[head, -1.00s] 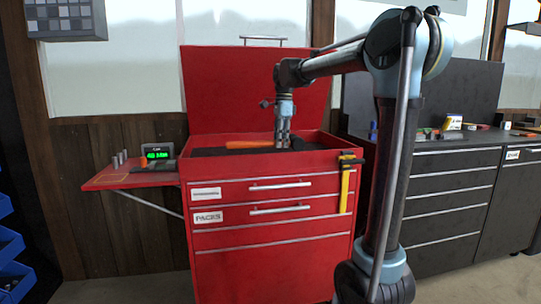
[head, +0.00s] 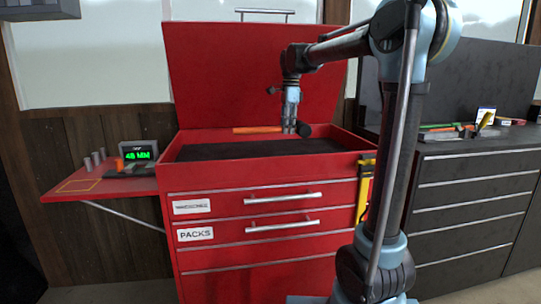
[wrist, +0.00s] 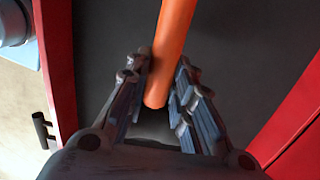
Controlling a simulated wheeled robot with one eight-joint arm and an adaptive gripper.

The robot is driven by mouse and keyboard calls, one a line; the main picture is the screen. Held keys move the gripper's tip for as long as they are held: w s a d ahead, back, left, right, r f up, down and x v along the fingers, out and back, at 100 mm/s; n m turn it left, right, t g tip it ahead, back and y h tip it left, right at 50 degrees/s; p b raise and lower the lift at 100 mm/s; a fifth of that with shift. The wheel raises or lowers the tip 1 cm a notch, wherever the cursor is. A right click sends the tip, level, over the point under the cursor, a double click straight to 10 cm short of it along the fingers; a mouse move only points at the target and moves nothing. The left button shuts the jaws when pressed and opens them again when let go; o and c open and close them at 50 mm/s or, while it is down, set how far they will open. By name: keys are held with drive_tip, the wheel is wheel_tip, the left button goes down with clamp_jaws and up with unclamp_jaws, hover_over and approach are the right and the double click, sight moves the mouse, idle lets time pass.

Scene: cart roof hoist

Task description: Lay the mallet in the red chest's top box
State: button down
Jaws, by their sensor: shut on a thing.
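The mallet has an orange handle (head: 258,130) and a dark head (head: 303,130). My gripper (head: 290,128) is shut on the mallet near the head end, and the handle points left, about level. In the wrist view the orange handle (wrist: 172,45) runs between the two fingers; the head is not clear there. In the head view the mallet hangs above the open top box of the red chest (head: 345,158), in front of the raised lid (head: 215,75). The box's dark floor (head: 240,150) looks bare.
A red side shelf (head: 75,185) at left carries a green-lit display (head: 139,153) and small cylinders. A yellow tool (head: 364,190) hangs at the chest's right front corner. A dark cabinet (head: 460,165) with loose items stands at right.

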wheel_tip(320, 180, down, 5)
drive_tip(key=shift+w+r, duration=0.1)
drive_tip(key=shift+w, duration=0.05)
drive_tip(key=shift+f, duration=2.55)
drive_tip(key=c, duration=1.4)
unclamp_jaws()
drive_tip(key=r, duration=1.2)
drive_tip(key=shift+d, duration=0.3)
